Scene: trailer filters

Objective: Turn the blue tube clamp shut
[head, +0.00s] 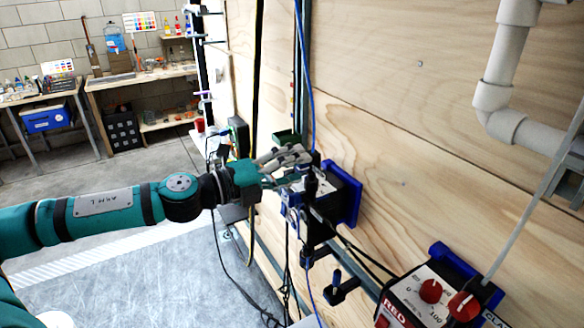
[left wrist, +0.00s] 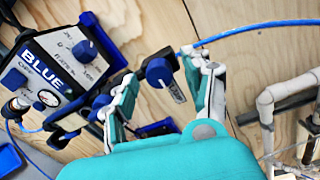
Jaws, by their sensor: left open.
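The blue tube clamp (left wrist: 160,72) shows in the left wrist view as a round blue knob on a dark body with a small silver tag. The thin blue tube (left wrist: 260,25) runs to it from the upper right, and hangs down along the wall in the head view (head: 310,75). My left gripper (head: 298,160) is open at the wall. In the left wrist view its two fingers (left wrist: 163,85) stand on either side of the knob, with gaps visible. In the head view the fingers hide most of the clamp. My right gripper is not in view.
The control box labelled BLUE (left wrist: 55,65) is left of the clamp, with knobs, a gauge and hoses close by. A red-labelled box (head: 432,292) sits lower right on the plywood wall. Grey pipes (head: 497,95) run at upper right. Cables hang below my gripper.

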